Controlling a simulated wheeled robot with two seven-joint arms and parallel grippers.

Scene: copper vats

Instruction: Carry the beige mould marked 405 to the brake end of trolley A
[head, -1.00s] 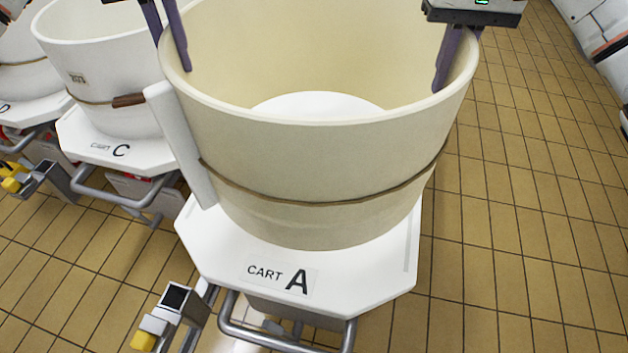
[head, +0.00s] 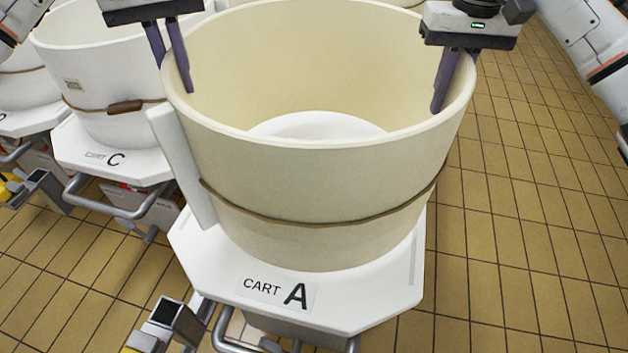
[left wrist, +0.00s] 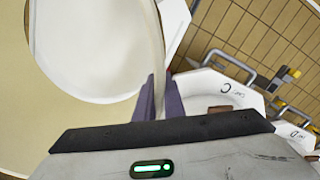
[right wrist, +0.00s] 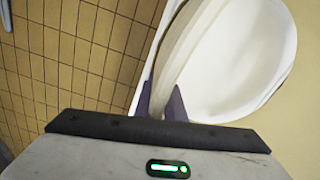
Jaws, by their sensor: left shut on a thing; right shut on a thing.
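The beige mould (head: 330,185) is a large open ring with a cord around it, upright over trolley A (head: 380,308), marked "CART A". I cannot tell whether its lower edge touches the white top. No 405 mark shows. My left gripper (head: 172,78) is shut on the mould's left rim; the left wrist view shows its purple fingers (left wrist: 159,98) astride the wall. My right gripper (head: 453,85) is shut on the right rim, also astride the wall in the right wrist view (right wrist: 163,100). A grey post with a yellow part (head: 140,341) stands at the trolley's near left.
A white upright board (head: 180,165) stands at trolley A's left edge, close beside the mould. Cart C (head: 90,155) with a white mould (head: 100,60) stands to the left, another cart beyond it. Tiled floor (head: 540,200) to the right is clear.

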